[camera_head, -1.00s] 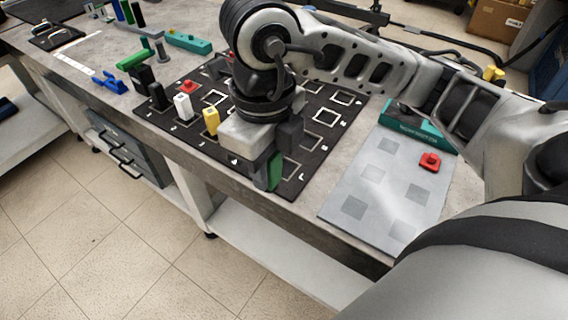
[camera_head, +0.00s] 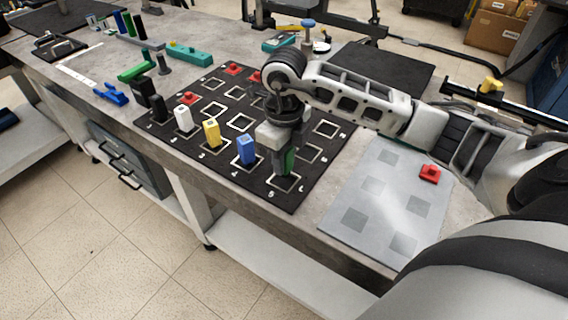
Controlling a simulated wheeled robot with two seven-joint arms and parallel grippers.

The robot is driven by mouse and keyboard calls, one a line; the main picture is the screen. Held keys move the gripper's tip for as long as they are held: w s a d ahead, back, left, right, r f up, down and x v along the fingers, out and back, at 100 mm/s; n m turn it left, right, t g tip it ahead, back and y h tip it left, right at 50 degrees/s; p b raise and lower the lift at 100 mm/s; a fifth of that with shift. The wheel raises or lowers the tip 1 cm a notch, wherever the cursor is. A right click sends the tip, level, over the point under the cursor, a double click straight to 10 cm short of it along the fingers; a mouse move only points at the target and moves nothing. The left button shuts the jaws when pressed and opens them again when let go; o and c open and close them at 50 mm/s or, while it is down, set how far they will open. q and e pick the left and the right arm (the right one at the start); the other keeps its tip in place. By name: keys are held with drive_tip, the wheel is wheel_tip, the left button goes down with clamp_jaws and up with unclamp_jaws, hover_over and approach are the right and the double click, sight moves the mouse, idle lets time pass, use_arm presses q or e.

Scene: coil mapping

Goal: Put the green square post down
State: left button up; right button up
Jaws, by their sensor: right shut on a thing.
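My right gripper (camera_head: 282,154) is shut on the green square post (camera_head: 290,161), which is upright and partly hidden by the fingers. The post is at the last outlined square (camera_head: 285,184) of the front row on the black mat (camera_head: 236,178). I cannot tell whether its foot touches the mat. My left gripper is not in view.
A grey panel (camera_head: 375,200) with a red piece (camera_head: 430,174) lies to the right. The blue post is close beside my gripper.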

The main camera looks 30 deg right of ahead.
wheel_tip(320, 180, down, 2)
drive_tip(key=shift+f, duration=0.1)
drive_tip(key=shift+a+f, duration=0.1)
drive_tip(key=shift+f, duration=0.1)
drive_tip(key=o, duration=1)
drive_tip(key=shift+r, duration=0.5)
wheel_tip(320, 180, up, 11)
drive_tip(key=shift+r, duration=0.15)
